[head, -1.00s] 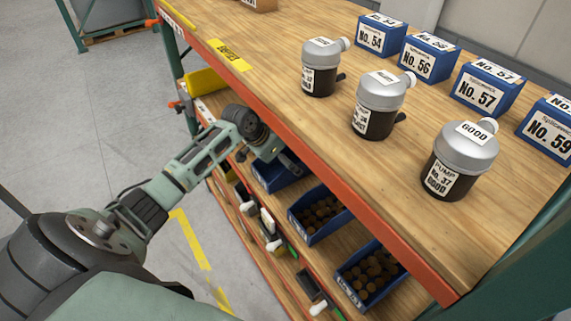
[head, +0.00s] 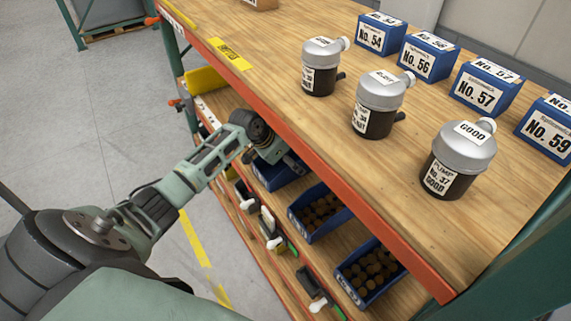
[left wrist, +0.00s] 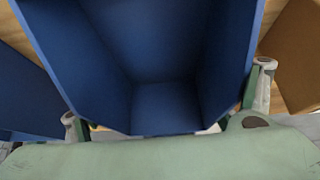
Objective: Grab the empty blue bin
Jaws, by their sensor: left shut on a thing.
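The empty blue bin (left wrist: 165,100) fills the middle of the left wrist view, and its bare inside shows no contents. In the head view the blue bin (head: 280,182) sits at the upper shelf under the wooden top, partly hidden by my left gripper (head: 276,156). My left gripper is shut on the bin, with one finger on each side of it in the left wrist view. I cannot tell whether the bin is resting on the shelf or raised off it. My right gripper is in neither view.
Two blue bins of brown round parts (head: 320,210) (head: 370,273) stand to the right on the same shelf. The orange shelf edge (head: 300,153) runs just above. Pumps (head: 380,103) and numbered blue boxes (head: 428,58) stand on top. Open floor (head: 90,130) lies left.

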